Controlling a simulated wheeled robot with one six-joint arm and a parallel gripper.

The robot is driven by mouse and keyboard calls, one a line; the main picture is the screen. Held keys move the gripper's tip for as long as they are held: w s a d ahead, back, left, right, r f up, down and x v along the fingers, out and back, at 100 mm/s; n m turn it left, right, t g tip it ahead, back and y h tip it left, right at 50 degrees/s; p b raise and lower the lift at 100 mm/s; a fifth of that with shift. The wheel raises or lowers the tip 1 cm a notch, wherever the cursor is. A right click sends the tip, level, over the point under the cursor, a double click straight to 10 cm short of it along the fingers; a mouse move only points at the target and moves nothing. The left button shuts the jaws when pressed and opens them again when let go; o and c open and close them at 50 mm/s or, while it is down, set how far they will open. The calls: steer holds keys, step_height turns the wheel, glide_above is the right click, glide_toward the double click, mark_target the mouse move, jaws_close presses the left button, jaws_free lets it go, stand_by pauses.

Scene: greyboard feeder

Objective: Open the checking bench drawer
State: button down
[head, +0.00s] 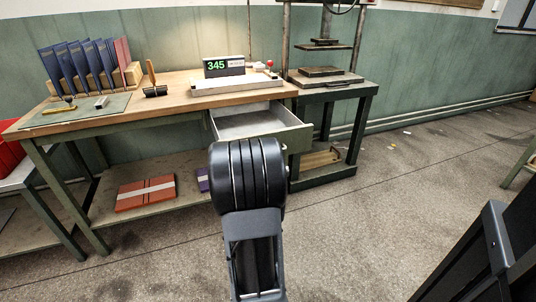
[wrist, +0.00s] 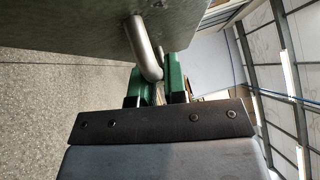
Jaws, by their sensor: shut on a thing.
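The checking bench (head: 177,98) stands against the green wall with a wooden top. Its drawer (head: 262,124) is pulled out under the right part of the top, and its bare grey inside shows in the head view. My gripper (wrist: 163,88) is shut on the metal drawer handle (wrist: 143,45) in the wrist view. The handle passes between the green fingers, and the drawer front (wrist: 70,24) fills the upper left. In the head view my arm hides the gripper, the handle and part of the drawer front.
A press stand (head: 325,82) stands close right of the drawer. The floor (head: 390,210) at right is mostly clear.

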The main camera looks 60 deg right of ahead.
steer(key=c, duration=1.2)
jaws_free()
steer(key=shift+o, duration=0.2)
steer(key=b+v, duration=0.6)
steer(key=v, duration=0.7)
steer(key=shift+a, duration=0.3)
steer(key=shift+a, duration=0.1)
